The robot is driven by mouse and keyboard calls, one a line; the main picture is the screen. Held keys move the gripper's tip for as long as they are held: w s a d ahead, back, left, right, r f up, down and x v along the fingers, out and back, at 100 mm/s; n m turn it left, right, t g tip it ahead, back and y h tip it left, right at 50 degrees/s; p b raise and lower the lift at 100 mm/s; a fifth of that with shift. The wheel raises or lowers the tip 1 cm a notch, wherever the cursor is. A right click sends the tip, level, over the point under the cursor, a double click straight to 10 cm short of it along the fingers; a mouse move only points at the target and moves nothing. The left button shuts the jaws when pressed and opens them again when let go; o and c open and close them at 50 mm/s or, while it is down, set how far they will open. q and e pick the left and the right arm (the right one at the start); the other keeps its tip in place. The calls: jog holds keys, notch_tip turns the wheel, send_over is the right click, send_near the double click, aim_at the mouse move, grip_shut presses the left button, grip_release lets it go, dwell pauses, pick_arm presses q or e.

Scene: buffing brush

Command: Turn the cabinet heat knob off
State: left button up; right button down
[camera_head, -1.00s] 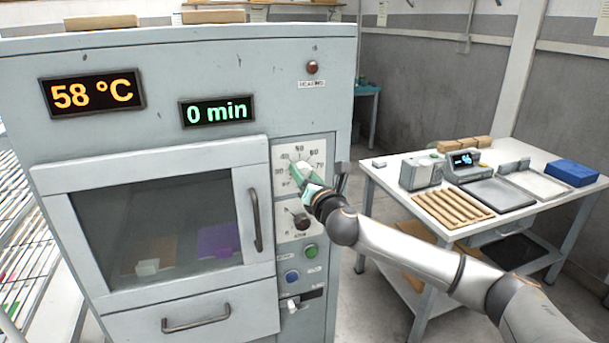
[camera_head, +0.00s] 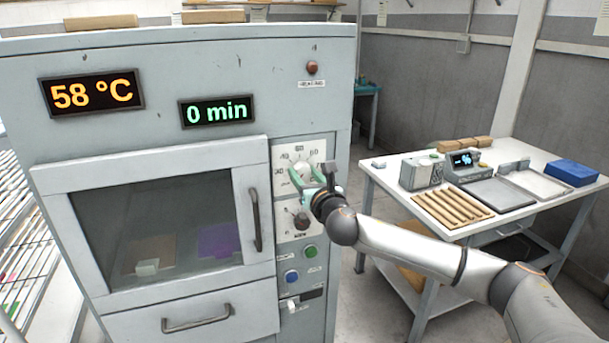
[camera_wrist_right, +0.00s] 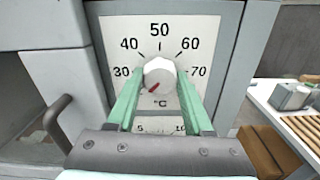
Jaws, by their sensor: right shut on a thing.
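The heat knob (camera_head: 301,168) is a pale round knob on the white dial plate of the grey cabinet, right of its door. In the right wrist view the heat knob (camera_wrist_right: 159,74) sits on a °C scale with 30 to 70 readable, and its red pointer aims down-left, below the 30. My right gripper (camera_head: 309,180) is at the dial. In the wrist view its green fingers (camera_wrist_right: 159,80) flank the knob left and right, shut on it. My left gripper is out of view.
A second dial with a dark knob (camera_head: 301,220) sits just below, with green (camera_head: 310,251) and blue (camera_head: 292,277) buttons under it. The door handle (camera_head: 254,219) is close left. Displays read 58 °C and 0 min. A white table (camera_head: 378,176) stands right.

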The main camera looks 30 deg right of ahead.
jog(key=shift+c, duration=1.5)
grip_release()
jog(key=shift+s, duration=0.15)
jog(key=b+v, duration=0.2)
jog(key=v, duration=1)
jog(key=shift+s+a, duration=0.1)
jog(key=s+a+f+m+g+y, duration=0.2)
jog(key=a+f+m, duration=0.2)
jog(key=f, duration=0.5)
jog(key=s+a+f+m+g+y, duration=0.2)
jog(key=a+f+m, duration=0.3)
jog(key=f, duration=0.3)
jog(key=s+a+f+m+g+y, duration=0.15)
jog(key=a+f+m, duration=0.25)
jog(key=f, duration=0.5)
jog(key=s+a+f+m+g, duration=0.1)
jog(key=s+a+f+m, duration=0.2)
jog(key=s+f+m, duration=0.5)
jog(key=s+a+f+m+g, duration=0.1)
jog(key=s+a+f+m, duration=0.2)
jog(key=s+f+m, duration=0.5)
jog(key=shift+s+a+m+g+y, duration=0.2)
jog(key=shift+s+m+g+y, duration=0.2)
jog(key=shift+s+m, duration=0.3)
